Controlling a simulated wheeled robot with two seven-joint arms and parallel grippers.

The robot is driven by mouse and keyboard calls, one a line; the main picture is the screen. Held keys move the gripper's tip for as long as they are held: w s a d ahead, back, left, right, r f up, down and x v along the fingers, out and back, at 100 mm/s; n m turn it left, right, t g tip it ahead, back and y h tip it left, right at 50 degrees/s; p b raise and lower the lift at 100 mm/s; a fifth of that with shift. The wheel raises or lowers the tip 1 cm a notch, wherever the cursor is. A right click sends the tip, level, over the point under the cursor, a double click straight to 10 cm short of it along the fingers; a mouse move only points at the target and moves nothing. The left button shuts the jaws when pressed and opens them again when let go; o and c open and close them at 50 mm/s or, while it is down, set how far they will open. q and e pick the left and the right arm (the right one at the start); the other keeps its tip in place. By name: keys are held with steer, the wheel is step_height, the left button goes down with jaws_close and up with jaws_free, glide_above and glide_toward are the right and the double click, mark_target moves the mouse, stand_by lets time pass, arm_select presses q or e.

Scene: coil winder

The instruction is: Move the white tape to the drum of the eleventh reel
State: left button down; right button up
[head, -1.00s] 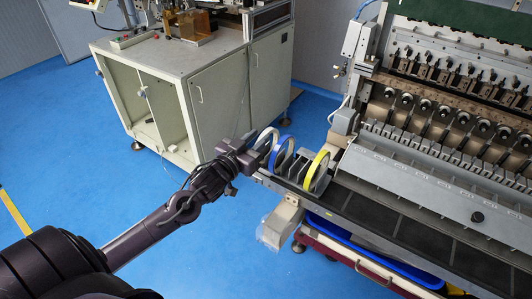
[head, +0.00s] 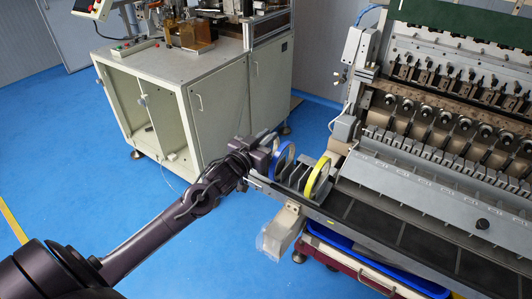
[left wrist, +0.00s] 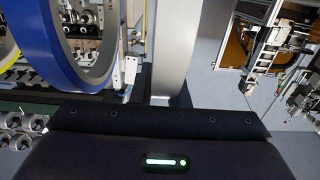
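The white tape (left wrist: 172,45) is a ring seen nearly edge-on in the left wrist view. Its lower end meets the dark front edge of my left gripper. In the head view my left gripper (head: 266,156) is at the left end of the tape holder and hides most of the white tape. The fingers do not show clearly, so I cannot tell whether they are open or shut around the tape. My right gripper is out of view. Several drums (head: 424,113) sit in a row on the winder at the right; I cannot tell which is the eleventh reel's.
A blue tape (head: 284,160) stands right beside my left gripper, with a yellow tape (head: 318,179) farther right on the same slotted holder (head: 298,176). A pale cabinet (head: 215,105) stands behind my arm. The blue floor at the left is clear.

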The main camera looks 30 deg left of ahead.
arm_select(q)
steer(key=shift+r, duration=0.15)
stand_by(0.4)
steer(key=shift+r+p, duration=4)
steer(key=shift+r, duration=0.15)
steer(key=shift+f, duration=0.1)
